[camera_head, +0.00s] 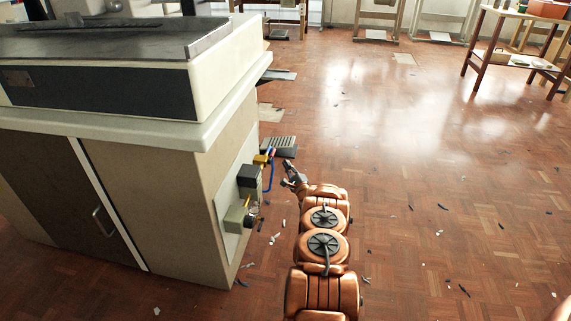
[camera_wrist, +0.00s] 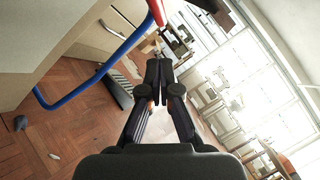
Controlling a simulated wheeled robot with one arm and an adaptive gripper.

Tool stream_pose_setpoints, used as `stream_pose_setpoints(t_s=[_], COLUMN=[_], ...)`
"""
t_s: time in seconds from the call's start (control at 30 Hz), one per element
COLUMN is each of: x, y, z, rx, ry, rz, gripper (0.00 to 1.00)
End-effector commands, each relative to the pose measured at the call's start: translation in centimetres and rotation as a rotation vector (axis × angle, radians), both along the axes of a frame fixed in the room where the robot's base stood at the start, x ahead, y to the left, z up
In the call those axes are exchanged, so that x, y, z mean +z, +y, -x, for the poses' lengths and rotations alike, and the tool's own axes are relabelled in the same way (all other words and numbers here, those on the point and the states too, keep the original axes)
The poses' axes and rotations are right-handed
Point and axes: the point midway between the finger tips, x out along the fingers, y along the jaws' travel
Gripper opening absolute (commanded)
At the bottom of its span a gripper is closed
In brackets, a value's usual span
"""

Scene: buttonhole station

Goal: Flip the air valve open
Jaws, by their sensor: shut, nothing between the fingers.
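The air valve (camera_head: 261,159) shows as a small yellow fitting on the right side panel of the machine cabinet. A small red part (camera_head: 272,151) sits at its outer end, and a blue hose (camera_head: 269,181) hangs below. In the wrist view the red part (camera_wrist: 157,12) is cut off by the top edge, above the fingertips, and the blue hose (camera_wrist: 92,82) curves to the left. My gripper (camera_head: 289,166) is shut and empty, just right of the valve and apart from it. Its fingers (camera_wrist: 159,75) meet in the wrist view. The valve's lever position is too small to tell.
The cabinet (camera_head: 170,185) fills the left side. A dark box (camera_head: 249,175) and a grey-green box (camera_head: 237,217) stick out from its panel. A grey slatted pedal (camera_head: 279,145) lies on the floor behind. The parquet floor (camera_head: 440,180) to the right is open, with small scraps.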

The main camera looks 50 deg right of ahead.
Motion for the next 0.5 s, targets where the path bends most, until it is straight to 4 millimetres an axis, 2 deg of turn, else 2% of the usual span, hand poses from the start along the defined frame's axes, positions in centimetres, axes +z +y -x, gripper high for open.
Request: stream_pose_setpoints(t_s=[0.3, 0.5], x=[-1.4, -2.6], y=[1.4, 2.3], z=[4.9, 7.5], rx=[-0.006, -0.006], ry=[0.001, 0.003], rz=[-0.004, -0.004], gripper=[0.0, 0.0])
